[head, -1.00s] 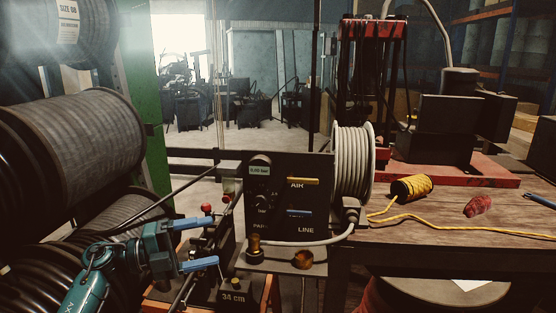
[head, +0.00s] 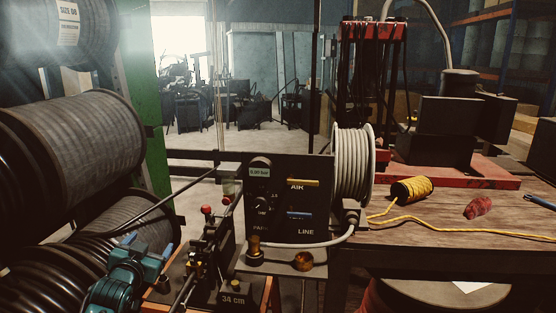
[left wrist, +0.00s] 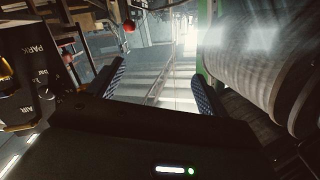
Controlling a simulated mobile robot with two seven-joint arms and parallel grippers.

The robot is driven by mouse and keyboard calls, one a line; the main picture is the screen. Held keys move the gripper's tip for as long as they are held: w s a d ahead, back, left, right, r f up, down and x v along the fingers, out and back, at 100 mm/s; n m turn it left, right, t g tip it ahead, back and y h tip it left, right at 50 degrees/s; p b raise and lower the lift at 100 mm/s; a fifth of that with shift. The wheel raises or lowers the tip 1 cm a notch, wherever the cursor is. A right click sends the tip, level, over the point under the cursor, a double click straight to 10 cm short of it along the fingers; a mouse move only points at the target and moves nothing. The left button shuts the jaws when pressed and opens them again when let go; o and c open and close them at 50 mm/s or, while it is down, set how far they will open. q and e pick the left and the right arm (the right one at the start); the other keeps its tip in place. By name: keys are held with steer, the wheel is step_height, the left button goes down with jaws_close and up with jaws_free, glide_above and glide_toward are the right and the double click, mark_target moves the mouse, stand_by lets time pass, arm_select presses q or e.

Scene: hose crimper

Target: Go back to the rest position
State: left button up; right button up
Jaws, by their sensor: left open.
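My left gripper (head: 146,259) is at the lower left of the head view, in front of the hose reels and left of the crimper stand. Its blue fingers are apart and nothing shows between them. In the left wrist view both blue fingers (left wrist: 160,90) stand wide apart over bare floor. The black control panel (head: 290,200) with its display, yellow AIR lever and blue lever stands to the right of this gripper, clear of it. My right gripper is not in view.
Large hose reels (head: 75,150) fill the left side close to my left arm. A red-knobbed mechanism (head: 206,211) and a 34 cm block (head: 235,298) stand right of the gripper. A wooden bench (head: 440,235) holds yellow cord (head: 412,188) and a red rag (head: 479,207).

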arm_select(q)
steer(key=s+d+f+g+h, duration=0.2)
steer(key=s+d+f, duration=0.7)
steer(key=s+f, duration=0.55)
steer(key=s+d+f+g, duration=0.1)
steer(key=s+d, duration=0.2)
steer(key=s, duration=0.4)
steer(key=s+d+f+g+h, duration=0.1)
steer(key=s+d+f, duration=0.1)
steer(key=s, duration=0.5)
steer(key=s+d+f+g+h, duration=0.1)
steer(key=s+d+f, duration=0.1)
steer(key=s+d, duration=0.2)
steer(key=s, duration=0.3)
steer(key=shift+s+f+g, duration=0.15)
steer(key=shift+s+g, duration=0.15)
steer(key=shift+s, duration=0.1)
